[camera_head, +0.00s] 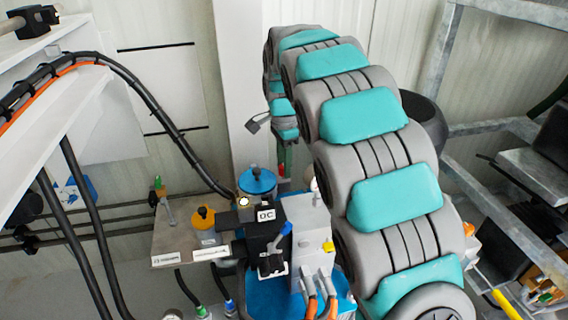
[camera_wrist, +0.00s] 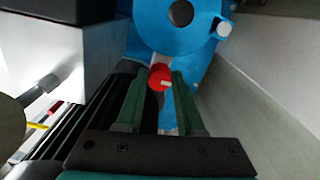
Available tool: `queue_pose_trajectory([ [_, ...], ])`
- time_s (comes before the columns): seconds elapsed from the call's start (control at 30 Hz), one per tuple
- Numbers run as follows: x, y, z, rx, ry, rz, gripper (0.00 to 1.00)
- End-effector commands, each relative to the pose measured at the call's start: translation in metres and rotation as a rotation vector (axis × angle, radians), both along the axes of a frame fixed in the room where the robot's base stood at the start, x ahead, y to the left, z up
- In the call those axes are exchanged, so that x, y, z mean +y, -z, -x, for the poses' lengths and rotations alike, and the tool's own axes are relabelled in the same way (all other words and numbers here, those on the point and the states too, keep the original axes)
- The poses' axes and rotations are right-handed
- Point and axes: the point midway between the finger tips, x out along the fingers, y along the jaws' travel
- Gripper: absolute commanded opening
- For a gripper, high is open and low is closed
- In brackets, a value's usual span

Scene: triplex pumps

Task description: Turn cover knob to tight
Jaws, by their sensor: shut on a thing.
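A small round red knob (camera_wrist: 160,77) with a white mark shows between the fingertips in the wrist view; it looks like the cover knob. My gripper (camera_wrist: 158,88) has two green fingers, one on either side of the knob, and is shut on it. The knob sits just in front of a blue round part (camera_wrist: 180,40) with a dark centre hole. In the head view my gripper (camera_head: 284,158) reaches down behind the pump unit, mostly hidden. A bit of red (camera_head: 281,171) shows there, too small to read its setting.
The pump unit has a blue-capped part (camera_head: 257,181), a black block with a blue lever (camera_head: 282,236), and an orange-capped part (camera_head: 203,218). Black hoses (camera_head: 150,100) arch on the left. A metal frame (camera_head: 480,190) stands right. Pale walls flank the gripper closely in the wrist view.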

Motion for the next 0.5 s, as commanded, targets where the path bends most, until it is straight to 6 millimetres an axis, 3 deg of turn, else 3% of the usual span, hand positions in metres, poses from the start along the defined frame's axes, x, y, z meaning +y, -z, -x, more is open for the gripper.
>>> queue_pose_trajectory([
  [0.1,0.0003,-0.0012,-0.0007,-0.004,0.0,-0.001,0.0],
  [0.13,0.0004,-0.0012,-0.0007,-0.004,0.0,-0.001,0.38],
  [0.4,0.0002,-0.0005,-0.0003,-0.002,-0.001,-0.001,0.67],
  [0.5,0.0002,-0.0005,-0.0002,-0.002,-0.001,-0.001,0.67],
])
